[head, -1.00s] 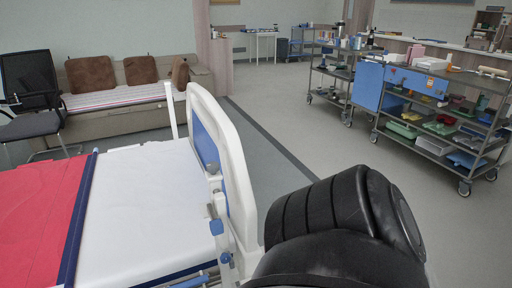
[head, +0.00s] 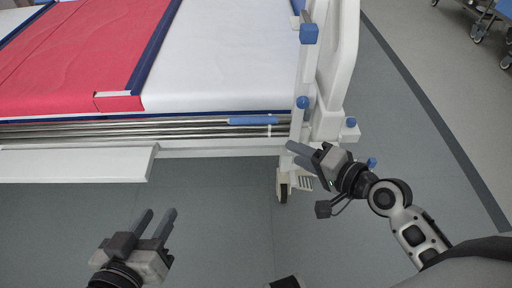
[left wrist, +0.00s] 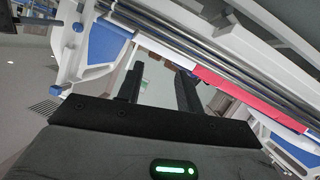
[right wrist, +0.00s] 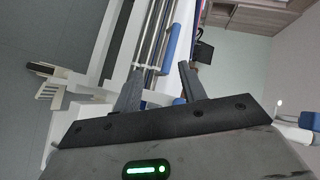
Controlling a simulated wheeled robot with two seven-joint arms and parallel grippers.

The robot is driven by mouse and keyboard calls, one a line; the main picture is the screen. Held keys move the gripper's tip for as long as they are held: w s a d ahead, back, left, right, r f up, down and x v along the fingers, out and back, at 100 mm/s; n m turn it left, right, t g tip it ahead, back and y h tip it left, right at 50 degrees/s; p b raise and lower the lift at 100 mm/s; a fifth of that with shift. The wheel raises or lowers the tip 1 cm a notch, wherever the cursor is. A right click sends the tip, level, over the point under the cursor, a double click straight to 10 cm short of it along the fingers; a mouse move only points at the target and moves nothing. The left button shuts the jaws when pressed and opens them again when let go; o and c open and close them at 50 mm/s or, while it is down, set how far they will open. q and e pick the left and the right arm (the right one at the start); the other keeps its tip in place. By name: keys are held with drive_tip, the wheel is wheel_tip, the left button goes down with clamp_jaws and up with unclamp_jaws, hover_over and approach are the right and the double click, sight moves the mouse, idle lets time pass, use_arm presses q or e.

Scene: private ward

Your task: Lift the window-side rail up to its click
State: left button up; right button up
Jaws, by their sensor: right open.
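A side rail of silver bars (head: 150,131) lies folded low along the near side of the bed, with a blue grip piece (head: 253,121) at its right end. I cannot tell from these frames whether this is the window side. My right gripper (head: 292,152) is open and empty beside the bed's corner, just below and right of the blue piece. The right wrist view shows the bars (right wrist: 153,40) and the blue piece (right wrist: 172,45) beyond its fingers. My left gripper (head: 156,222) is open and empty over the floor, apart from the bed; the left wrist view shows the bars (left wrist: 170,35) above its fingers.
A white ledge (head: 75,165) juts from the bed's side below the rail. The white end board (head: 338,55) and a caster (head: 283,187) stand at the bed's right end. The bed has a red cover (head: 75,55) and white sheet. The floor (head: 225,215) in front is clear.

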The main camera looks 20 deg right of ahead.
sight(258, 123)
drive_tip(key=w+a+f+m+b, duration=0.1)
drive_tip(key=w+b, duration=0.1)
drive_tip(key=w, duration=0.3)
drive_tip(key=w+a+f+m+t+y+b, duration=0.1)
drive_tip(key=w+a+b, duration=0.1)
drive_tip(key=w, duration=0.3)
drive_tip(key=w+a+m+b, duration=0.2)
drive_tip(key=w+b, duration=0.1)
drive_tip(key=w, duration=0.2)
drive_tip(key=shift+w+a+f+y, duration=0.1)
drive_tip(key=shift+w+f+y, duration=0.1)
drive_tip(key=shift+f+y, duration=0.15)
use_arm(q)
drive_tip(key=d+f+h, duration=0.1)
drive_tip(key=d+f+t+h, duration=0.1)
drive_tip(key=shift+d+f+n, duration=0.1)
drive_tip(key=shift+f+n, duration=0.2)
drive_tip(key=shift+n, duration=0.1)
use_arm(e)
drive_tip(key=shift+w+a, duration=0.2)
drive_tip(key=shift+w, duration=0.05)
use_arm(q)
drive_tip(key=shift+r, duration=0.15)
use_arm(e)
drive_tip(key=shift+c, duration=0.2)
